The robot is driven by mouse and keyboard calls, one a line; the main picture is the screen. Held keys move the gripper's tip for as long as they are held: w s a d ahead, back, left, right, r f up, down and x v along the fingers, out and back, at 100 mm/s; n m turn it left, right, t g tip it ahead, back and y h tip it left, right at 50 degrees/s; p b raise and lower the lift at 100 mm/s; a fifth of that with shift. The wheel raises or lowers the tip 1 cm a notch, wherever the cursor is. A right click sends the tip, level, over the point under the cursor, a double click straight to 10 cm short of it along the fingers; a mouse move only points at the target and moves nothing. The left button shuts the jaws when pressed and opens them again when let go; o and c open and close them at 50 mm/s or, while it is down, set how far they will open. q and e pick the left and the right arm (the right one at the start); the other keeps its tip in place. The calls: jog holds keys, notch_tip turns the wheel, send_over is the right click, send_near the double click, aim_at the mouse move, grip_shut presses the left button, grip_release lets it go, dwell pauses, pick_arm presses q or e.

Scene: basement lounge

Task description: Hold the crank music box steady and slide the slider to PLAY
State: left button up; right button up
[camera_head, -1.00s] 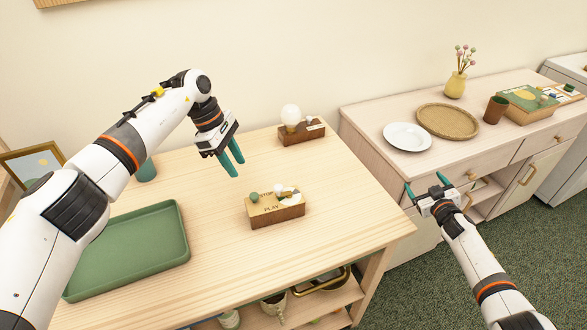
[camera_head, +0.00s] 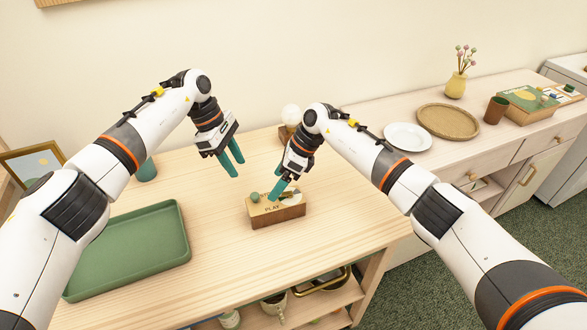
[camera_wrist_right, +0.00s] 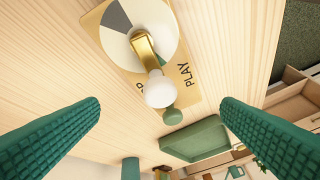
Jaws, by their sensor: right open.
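The crank music box (camera_head: 290,213) is a small wooden block on the light wood table, marked PLAY on its top. A green knob (camera_head: 254,197) stands at its left end; it also shows in the right wrist view (camera_wrist_right: 172,116). That view shows the brass crank (camera_wrist_right: 146,52) with its white ball (camera_wrist_right: 159,89) over a white and grey disc. My right gripper (camera_head: 278,191) is open above the box, fingers apart, pointing down at the crank side and hiding part of the top. My left gripper (camera_head: 235,167) is open and empty in the air, behind and left of the box.
A green tray (camera_head: 185,240) lies at the table's left. A wooden block with a white globe (camera_head: 291,114) stands at the back, partly behind my right arm. A teal cup (camera_head: 147,171) is behind my left arm. The table in front of the music box is clear.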

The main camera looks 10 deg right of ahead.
aim_at(294, 195)
jog(key=d+n+h, duration=0.1)
jog(key=h, duration=0.1)
jog(key=d+r+n+h, duration=0.1)
jog(key=n+h, duration=0.1)
jog(key=d+r+n+h, duration=0.1)
jog(key=n, duration=0.1)
jog(key=shift+d+r+h, duration=0.25)
jog(key=shift+h, duration=0.15)
jog(key=shift+d+f+n, duration=0.1)
jog(key=shift+f+n, duration=0.1)
jog(key=shift+n, duration=0.1)
notch_tip(294, 195, down, 12)
jog(key=shift+r, duration=0.25)
